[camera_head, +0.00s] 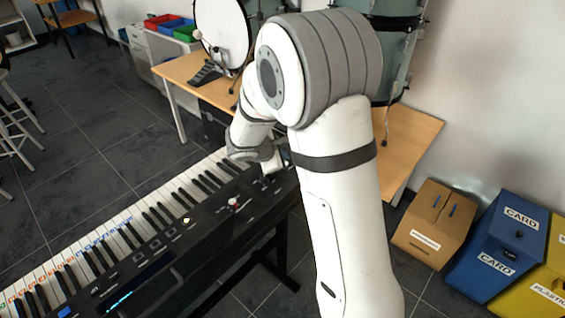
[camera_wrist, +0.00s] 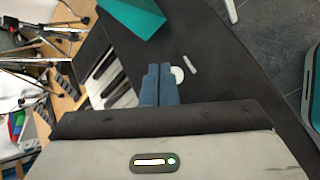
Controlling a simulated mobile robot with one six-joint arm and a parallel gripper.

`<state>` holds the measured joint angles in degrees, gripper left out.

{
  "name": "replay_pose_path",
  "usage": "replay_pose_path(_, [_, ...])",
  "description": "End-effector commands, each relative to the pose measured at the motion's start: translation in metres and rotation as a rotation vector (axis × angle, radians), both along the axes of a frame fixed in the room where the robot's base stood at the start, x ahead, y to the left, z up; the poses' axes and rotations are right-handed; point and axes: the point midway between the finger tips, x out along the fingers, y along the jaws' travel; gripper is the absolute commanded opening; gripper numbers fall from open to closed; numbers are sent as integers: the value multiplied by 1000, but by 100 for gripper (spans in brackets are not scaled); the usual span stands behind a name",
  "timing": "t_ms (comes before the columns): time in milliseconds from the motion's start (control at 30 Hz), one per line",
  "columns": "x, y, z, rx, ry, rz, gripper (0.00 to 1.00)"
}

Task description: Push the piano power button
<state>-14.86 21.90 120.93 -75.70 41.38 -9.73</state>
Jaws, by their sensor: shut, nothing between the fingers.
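The black electric piano (camera_head: 200,240) runs from the lower left to the centre in the head view, with its keys on the left side. My gripper (camera_wrist: 157,84) shows blue fingers pressed together and empty over the piano's end in the wrist view. A white round button (camera_wrist: 178,75) lies just right of the fingertips, partly hidden by them. Whether they touch it, I cannot tell. In the head view my arm hides most of the gripper. No power label is readable.
A white oblong mark (camera_wrist: 190,63) lies beside the round button. A teal piece (camera_wrist: 135,15) is at the top of the wrist view. A wooden table (camera_head: 410,145) with drums stands behind the piano. Cardboard (camera_head: 430,230) and blue (camera_head: 500,245) bins stand right.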

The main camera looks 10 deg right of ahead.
Motion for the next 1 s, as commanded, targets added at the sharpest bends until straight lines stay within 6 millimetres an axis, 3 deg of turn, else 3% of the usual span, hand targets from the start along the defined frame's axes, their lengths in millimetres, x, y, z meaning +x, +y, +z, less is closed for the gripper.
replay_pose_path(267, [0,0,4,0,-1,-1,0])
replay_pose_path(800, [0,0,57,0,-1,-1,0])
replay_pose_path(1000, [0,0,60,0,0,0,0])
